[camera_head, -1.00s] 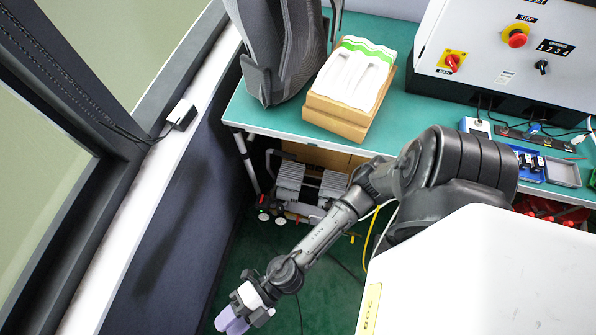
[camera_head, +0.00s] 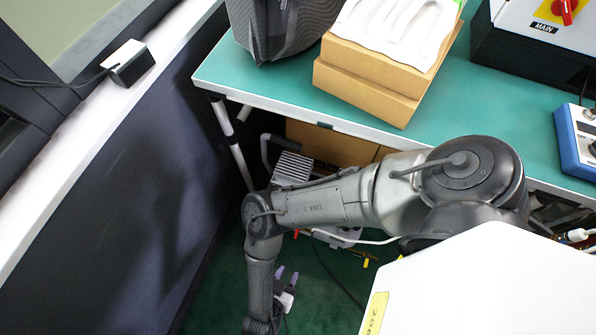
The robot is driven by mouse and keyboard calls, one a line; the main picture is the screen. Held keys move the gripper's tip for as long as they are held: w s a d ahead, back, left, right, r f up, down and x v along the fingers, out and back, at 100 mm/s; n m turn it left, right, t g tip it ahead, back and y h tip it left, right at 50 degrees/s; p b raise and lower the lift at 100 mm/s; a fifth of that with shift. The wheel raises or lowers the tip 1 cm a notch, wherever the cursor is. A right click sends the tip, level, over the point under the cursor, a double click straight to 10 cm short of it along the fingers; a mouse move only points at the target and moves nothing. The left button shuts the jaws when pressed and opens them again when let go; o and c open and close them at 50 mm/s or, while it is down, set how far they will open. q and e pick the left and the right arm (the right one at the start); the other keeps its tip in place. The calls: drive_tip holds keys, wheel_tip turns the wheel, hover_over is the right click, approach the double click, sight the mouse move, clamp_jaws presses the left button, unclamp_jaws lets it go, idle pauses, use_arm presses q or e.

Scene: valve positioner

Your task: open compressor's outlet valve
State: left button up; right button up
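The compressor (camera_head: 293,168) stands on the floor under the table. Its grey ribbed motor shows above my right arm, which hides most of the rest. Small yellow parts (camera_head: 365,260) show low to the right of the compressor; I cannot tell which part is the outlet valve. My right gripper (camera_head: 287,275) is low over the green floor, in front of and below the compressor. My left gripper is out of view.
The green table (camera_head: 270,92) has its edge above the compressor, with white legs (camera_head: 241,166) at the left. Brown boxes (camera_head: 365,85) and a dark ribbed object (camera_head: 290,25) stand on it. A dark wall (camera_head: 130,200) bounds the left. Green floor (camera_head: 225,300) lies open between.

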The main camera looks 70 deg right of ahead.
sight(296, 235)
drive_tip(key=shift+t+h, duration=0.5)
drive_tip(key=shift+t, duration=0.2)
drive_tip(key=shift+w+r+b+x, duration=0.1)
drive_tip(key=shift+w+b+x, duration=0.25)
drive_tip(key=shift+b+x, duration=1.35)
drive_tip(key=shift+w+r+b+x, duration=0.15)
drive_tip(key=shift+w+x, duration=0.25)
drive_tip(key=shift+x, duration=2.8)
drive_tip(key=shift+w+r+b+x, duration=0.1)
drive_tip(key=shift+w+b+x, duration=0.25)
drive_tip(key=shift+b+x, duration=1.35)
drive_tip(key=shift+p+x, duration=0.75)
drive_tip(key=shift+x, duration=0.05)
drive_tip(key=c, duration=0.3)
clamp_jaws()
